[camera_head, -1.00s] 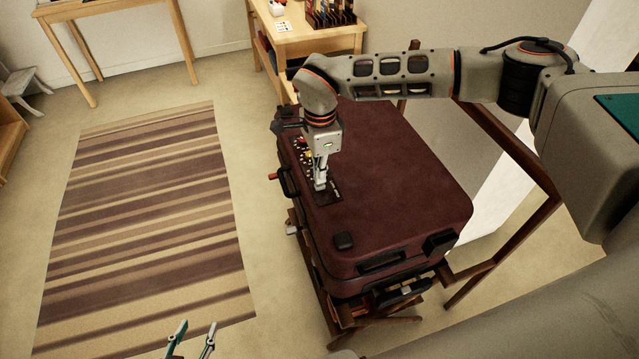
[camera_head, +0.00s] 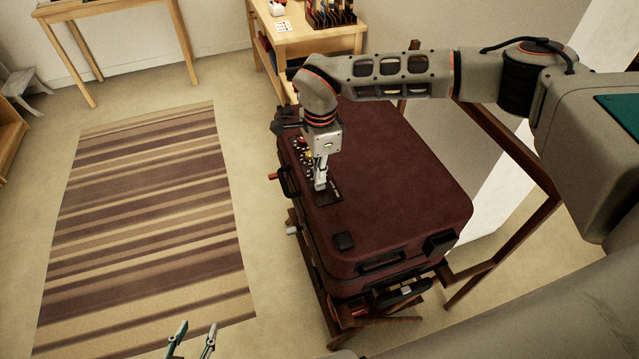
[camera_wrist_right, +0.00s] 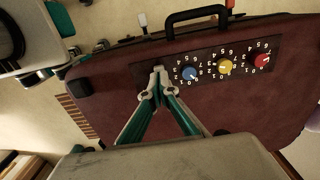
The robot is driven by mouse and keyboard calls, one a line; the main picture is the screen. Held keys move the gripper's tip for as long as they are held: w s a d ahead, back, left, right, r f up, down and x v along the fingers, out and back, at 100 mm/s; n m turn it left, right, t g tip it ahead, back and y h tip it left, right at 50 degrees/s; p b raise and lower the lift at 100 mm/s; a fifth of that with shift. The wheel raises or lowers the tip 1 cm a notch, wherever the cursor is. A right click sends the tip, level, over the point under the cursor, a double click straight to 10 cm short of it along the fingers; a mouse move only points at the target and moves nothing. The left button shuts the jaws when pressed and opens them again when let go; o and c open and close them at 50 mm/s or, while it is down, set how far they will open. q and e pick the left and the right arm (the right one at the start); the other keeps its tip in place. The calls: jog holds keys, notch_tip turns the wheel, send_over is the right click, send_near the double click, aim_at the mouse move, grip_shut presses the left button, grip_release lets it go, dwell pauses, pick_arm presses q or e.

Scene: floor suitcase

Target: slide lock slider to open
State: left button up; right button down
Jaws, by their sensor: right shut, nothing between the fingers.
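The dark red suitcase (camera_head: 400,190) lies flat on a wooden stand. Its black lock panel (camera_wrist_right: 208,70) has a blue dial (camera_wrist_right: 189,74), a yellow dial (camera_wrist_right: 225,67) and a red dial (camera_wrist_right: 261,61) with white numbers. My right gripper (camera_wrist_right: 159,70) is shut, its fingertips together at the panel's end beside the blue dial. The slider is mostly hidden by the fingertips; I cannot tell its position or whether they touch it. In the head view the right gripper (camera_head: 320,187) points down at the panel. My left gripper (camera_head: 193,342) is open and empty at the bottom edge.
A black handle (camera_wrist_right: 197,18) stands out from the suitcase's side near the panel. A striped rug (camera_head: 150,220) lies on clear floor to the left. A wooden table (camera_head: 305,42) with items stands behind the suitcase.

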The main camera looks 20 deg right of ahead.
aim_at(325, 201)
jog(key=shift+f+b, duration=0.35)
jog(key=shift+f, duration=0.5)
dwell(0.5)
jog(key=shift+s, duration=0.25)
jog(key=shift+s+p, duration=1.2)
jog(key=shift+s, duration=0.25)
jog(key=shift+s+f, duration=0.2)
jog(key=shift+s, duration=0.1)
notch_tip(325, 201, up, 6)
jog(key=p, duration=0.4)
jog(key=shift+w+r+p, duration=0.25)
jog(key=shift+p, duration=0.05)
